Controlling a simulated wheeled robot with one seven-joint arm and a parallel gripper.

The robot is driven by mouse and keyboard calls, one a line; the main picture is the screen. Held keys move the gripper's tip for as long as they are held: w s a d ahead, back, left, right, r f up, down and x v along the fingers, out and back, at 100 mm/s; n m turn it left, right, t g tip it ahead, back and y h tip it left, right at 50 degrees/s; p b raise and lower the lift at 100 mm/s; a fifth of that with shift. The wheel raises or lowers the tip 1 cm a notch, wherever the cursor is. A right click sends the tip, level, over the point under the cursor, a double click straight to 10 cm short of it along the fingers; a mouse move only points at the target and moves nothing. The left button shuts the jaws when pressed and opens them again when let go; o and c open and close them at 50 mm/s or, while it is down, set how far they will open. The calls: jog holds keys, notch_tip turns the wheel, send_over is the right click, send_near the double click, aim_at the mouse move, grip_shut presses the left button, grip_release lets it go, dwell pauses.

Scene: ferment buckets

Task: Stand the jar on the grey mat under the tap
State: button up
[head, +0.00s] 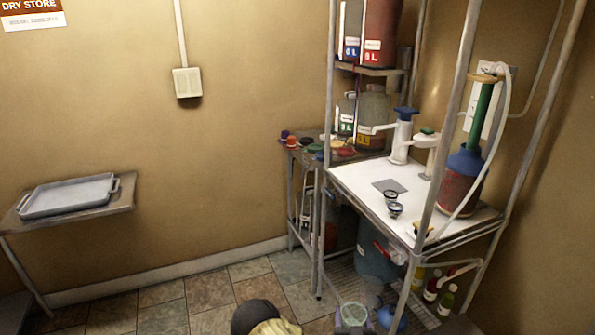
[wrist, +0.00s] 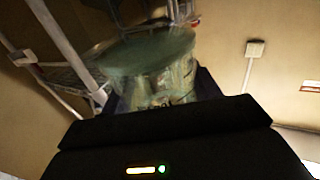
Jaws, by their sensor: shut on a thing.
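My gripper (wrist: 160,98) is shut on a greenish glass jar (wrist: 155,65), which fills the middle of the wrist view and looks tilted there. In the head view the jar (head: 352,314) is low at the bottom edge, below and in front of the bench. The small grey mat (head: 390,185) lies bare on the white bench top. A white tap with a blue top (head: 401,135) stands just behind the mat, its spout pointing left. A second white fitting with a green top (head: 427,150) stands to its right.
Metal posts (head: 445,130) frame the bench (head: 345,175). Two small dark round items (head: 394,203) lie in front of the mat. A blue and red bottle (head: 462,180) stands at right. Bottles (head: 445,298) and a blue bucket (head: 377,250) are below. A tray (head: 68,195) sits at left.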

jog(key=shift+n+y, duration=0.3)
jog(key=shift+y, duration=0.2)
jog(key=r+p, duration=0.4)
jog(key=r, duration=0.1)
jog(key=shift+s+p, duration=0.2)
jog(key=shift+p, duration=0.2)
jog(key=shift+f, duration=0.1)
jog(key=s+f, duration=0.4)
jog(key=f, duration=0.1)
jog(key=shift+s+f, duration=0.2)
jog(key=shift+f, duration=0.1)
